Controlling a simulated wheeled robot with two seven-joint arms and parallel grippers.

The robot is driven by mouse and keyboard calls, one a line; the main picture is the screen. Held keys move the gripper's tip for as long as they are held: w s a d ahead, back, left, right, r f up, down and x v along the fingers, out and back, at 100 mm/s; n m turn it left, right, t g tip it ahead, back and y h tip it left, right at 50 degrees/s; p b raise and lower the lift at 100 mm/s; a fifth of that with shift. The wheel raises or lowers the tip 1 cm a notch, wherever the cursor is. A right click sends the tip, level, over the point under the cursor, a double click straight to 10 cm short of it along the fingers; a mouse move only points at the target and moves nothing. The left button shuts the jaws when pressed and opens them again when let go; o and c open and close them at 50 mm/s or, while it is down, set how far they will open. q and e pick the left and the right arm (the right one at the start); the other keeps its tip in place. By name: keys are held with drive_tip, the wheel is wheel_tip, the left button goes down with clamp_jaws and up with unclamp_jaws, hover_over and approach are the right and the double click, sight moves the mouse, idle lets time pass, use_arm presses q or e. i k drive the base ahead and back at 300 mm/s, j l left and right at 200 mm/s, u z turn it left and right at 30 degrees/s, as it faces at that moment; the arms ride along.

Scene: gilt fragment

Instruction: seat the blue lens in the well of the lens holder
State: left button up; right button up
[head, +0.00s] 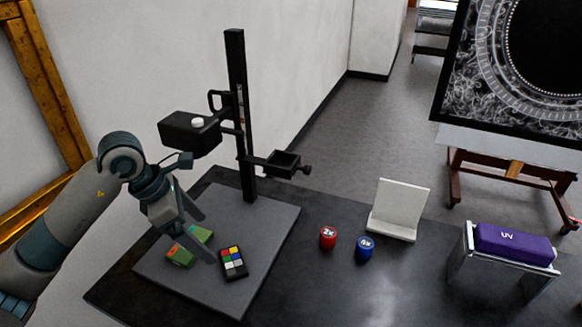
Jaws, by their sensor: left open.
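The blue lens (365,248) is a short blue cylinder with a white mark on top. It stands upright on the dark table, right of a red lens (327,237) marked 2x. The lens holder (284,162) appears to be the black square bracket with a side knob on the stand's column; the inside of its well is too dark to make out. My left gripper (207,240) is open over the grey base board, left of the column and well away from both lenses. Its fingers point down and to the right. My right gripper is out of view.
The black column (240,120) rises from the grey base board (265,225) and carries a black camera-like head (190,133). A green and orange box (182,257) and a colour card (233,263) lie near my left gripper. A white angled stand (398,210) and purple UV case (514,244) stand right.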

sight(281, 165)
drive_tip(key=k, duration=1.5)
